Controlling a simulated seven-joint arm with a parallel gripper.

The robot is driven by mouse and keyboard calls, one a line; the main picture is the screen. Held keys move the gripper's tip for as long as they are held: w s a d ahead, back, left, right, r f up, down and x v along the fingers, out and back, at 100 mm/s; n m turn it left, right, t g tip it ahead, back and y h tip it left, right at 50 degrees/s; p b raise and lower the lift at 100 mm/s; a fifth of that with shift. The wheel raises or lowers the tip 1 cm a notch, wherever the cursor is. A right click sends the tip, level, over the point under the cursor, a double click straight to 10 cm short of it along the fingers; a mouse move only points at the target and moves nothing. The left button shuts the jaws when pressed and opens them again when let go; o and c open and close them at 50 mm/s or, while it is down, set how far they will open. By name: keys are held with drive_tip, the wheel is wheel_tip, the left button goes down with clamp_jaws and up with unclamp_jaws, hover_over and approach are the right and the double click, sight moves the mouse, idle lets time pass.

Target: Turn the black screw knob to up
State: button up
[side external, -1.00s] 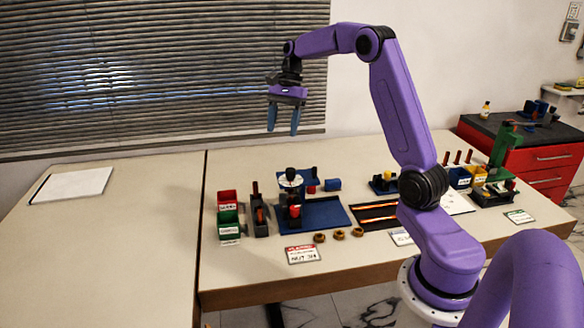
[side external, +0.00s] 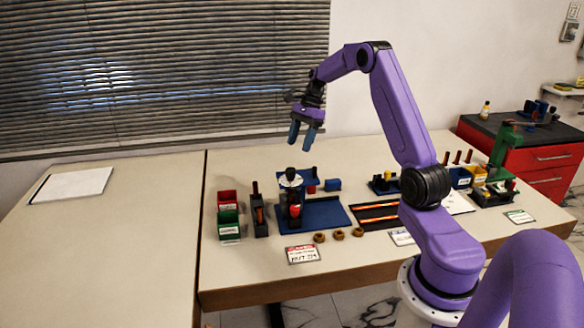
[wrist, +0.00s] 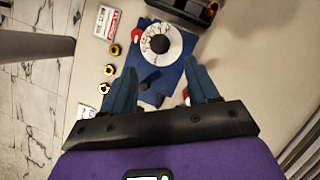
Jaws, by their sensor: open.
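The gauge rig stands on a blue mat (side external: 325,213) on the table. Its white round dial (side external: 290,180) is topped by a black knob (side external: 291,170). In the wrist view the white dial (wrist: 161,43) shows near the top with the black knob (wrist: 160,44) at its middle. I cannot tell which way the knob points. My gripper (side external: 305,143) is open and empty, above the rig and slightly to its right. In the wrist view my gripper's blue fingers (wrist: 162,75) are spread apart, and the dial lies beyond their tips, apart from them.
Red and green bins (side external: 228,215) and a dark holder (side external: 259,215) stand left of the rig. Several brass nuts (side external: 339,234) and a label card (side external: 302,254) lie in front. A dark tray (side external: 375,213) lies to the right. The table's left part is mostly clear.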

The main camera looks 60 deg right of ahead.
sight(291, 169)
drive_tip(key=x, duration=0.9)
drive_tip(key=c, duration=1)
